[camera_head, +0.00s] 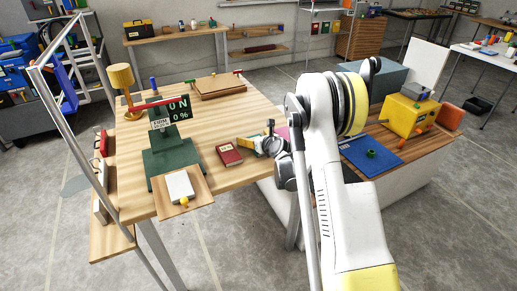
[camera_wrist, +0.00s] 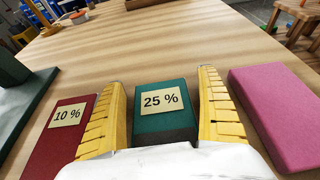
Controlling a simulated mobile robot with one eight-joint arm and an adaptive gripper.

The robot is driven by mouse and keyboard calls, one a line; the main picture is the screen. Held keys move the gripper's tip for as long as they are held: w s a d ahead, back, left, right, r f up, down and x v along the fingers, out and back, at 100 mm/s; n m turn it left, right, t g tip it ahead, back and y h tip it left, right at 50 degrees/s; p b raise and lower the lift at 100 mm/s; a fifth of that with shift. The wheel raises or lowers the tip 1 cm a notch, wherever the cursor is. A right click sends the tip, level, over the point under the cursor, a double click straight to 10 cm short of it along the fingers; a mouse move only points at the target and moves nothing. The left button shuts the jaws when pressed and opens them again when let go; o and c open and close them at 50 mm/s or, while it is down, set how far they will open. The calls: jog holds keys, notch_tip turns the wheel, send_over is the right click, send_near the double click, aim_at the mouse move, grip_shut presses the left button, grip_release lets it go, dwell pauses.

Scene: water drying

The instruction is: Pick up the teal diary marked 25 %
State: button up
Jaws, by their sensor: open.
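The teal diary (camera_wrist: 165,112) marked "25 %" lies on the wooden table (camera_wrist: 130,48) and sits between the two yellow fingers of my gripper (camera_wrist: 163,80) in the wrist view. My gripper is open. In the head view my gripper (camera_head: 248,143) is low over the table's right side, and the teal diary cannot be made out there.
A red diary (camera_wrist: 62,130) marked "10 %" lies close left of the left finger; it also shows in the head view (camera_head: 229,154). A pink diary (camera_wrist: 275,115) lies to the right, beyond a strip of bare table. A green stand (camera_head: 172,152) is further left.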

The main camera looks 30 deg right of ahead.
jog(key=c, duration=1.3)
jog(key=shift+r, duration=0.1)
